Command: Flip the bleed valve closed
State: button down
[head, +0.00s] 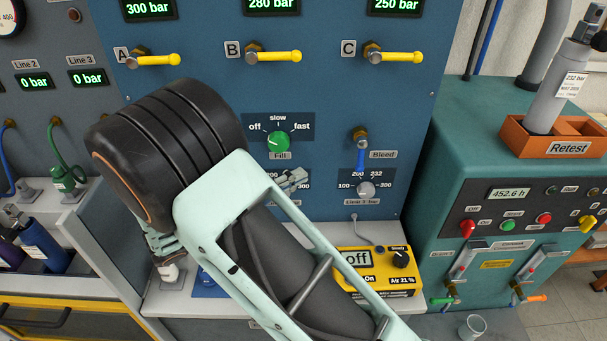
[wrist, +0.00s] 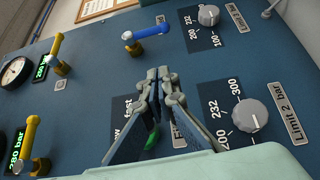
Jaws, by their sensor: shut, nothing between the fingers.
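The bleed valve (head: 361,158) has a blue lever below a brass fitting on the blue panel, beside the Bleed label (head: 383,154). Its lever points straight down in the head view. In the wrist view the blue lever (wrist: 150,32) lies nearly level at the top, beyond my fingertips and apart from them. My gripper (head: 293,180) is shut and empty in front of the panel, left of and a little below the bleed lever in the head view. Its fingertips (wrist: 166,76) meet in the middle of the wrist view.
The green Fill knob (head: 278,142) is just above my gripper. The limit knob (head: 366,189) sits below the bleed lever. Several yellow valve levers (head: 273,56) line the panel above. A yellow analyser (head: 372,272) stands on the ledge below. Bare panel lies between gripper and lever.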

aim_at(361, 157)
jog(key=p+x, duration=0.1)
jog(key=x, duration=0.6)
jog(key=shift+w+d+r, duration=0.1)
jog(key=shift+d+r, duration=0.05)
jog(key=shift+d, duration=0.15)
jog(key=shift+s+d+p, duration=0.15)
jog(key=shift+d+p, duration=0.15)
jog(key=shift+d, duration=0.7)
jog(key=shift+s+d+p, duration=0.15)
jog(key=shift+d+p, duration=0.1)
jog(key=shift+d, duration=0.75)
jog(key=shift+w+b, duration=0.1)
jog(key=shift+b, duration=0.3)
jog(key=shift+d+h, duration=0.1)
jog(key=shift+h, duration=0.2)
